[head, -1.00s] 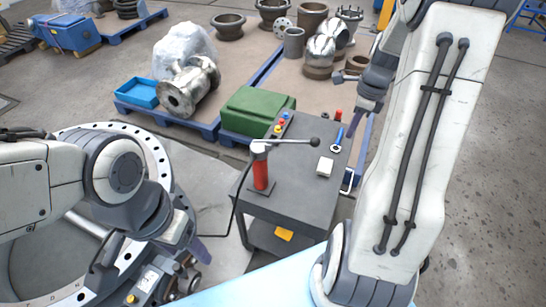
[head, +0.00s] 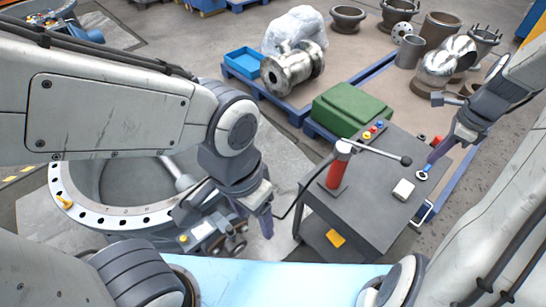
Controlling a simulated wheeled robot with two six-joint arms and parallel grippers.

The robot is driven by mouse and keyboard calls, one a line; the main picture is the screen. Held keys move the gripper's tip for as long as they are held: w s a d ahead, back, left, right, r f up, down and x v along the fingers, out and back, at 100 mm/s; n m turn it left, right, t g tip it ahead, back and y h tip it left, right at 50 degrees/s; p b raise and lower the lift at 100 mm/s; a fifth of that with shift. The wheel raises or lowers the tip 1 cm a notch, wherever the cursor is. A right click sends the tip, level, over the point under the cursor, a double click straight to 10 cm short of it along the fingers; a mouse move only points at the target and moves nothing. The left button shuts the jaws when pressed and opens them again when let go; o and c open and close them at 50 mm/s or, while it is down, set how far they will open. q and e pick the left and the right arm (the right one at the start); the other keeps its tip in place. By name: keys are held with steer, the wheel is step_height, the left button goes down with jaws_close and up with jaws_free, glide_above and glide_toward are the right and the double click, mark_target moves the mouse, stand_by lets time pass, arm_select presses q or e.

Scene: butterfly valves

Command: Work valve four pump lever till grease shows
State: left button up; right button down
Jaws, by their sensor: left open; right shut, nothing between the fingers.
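The red hand pump (head: 338,170) stands upright on the grey cart. Its lever (head: 375,152) reaches right from the pump head to a dark ball end, above the cart top. The large valve (head: 115,217) lies at left, its pale bolt-holed flange partly hidden by my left arm. I cannot read a valve number, and I make out no grease. My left gripper (head: 266,218) is open and empty, between the valve and the cart, apart from the pump. My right gripper (head: 440,152) is shut and empty by the cart's right side, close to a blue-handled tool (head: 431,164).
The grey cart (head: 370,205) also carries a white box (head: 403,189) and coloured buttons (head: 374,129). A dark hose (head: 290,205) runs left from the cart. Behind stand a green case (head: 350,108), a blue bin (head: 243,62) and metal valve bodies (head: 292,67) on pallets.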

steer(key=s+a+r+n, duration=0.2)
steer(key=s+a+n, duration=0.1)
steer(key=a+n, duration=0.65)
steer(key=s+a+r+n, duration=0.2)
steer(key=a+n, duration=0.5)
steer(key=a, duration=0.6)
steer(key=s+a+n, duration=0.4)
steer(key=s+n, duration=0.3)
steer(key=s+a+n+g, duration=0.1)
steer(key=s+a+n, duration=0.4)
steer(key=s+n, duration=0.2)
steer(key=shift+s+n, duration=0.35)
steer(key=shift+n, duration=0.1)
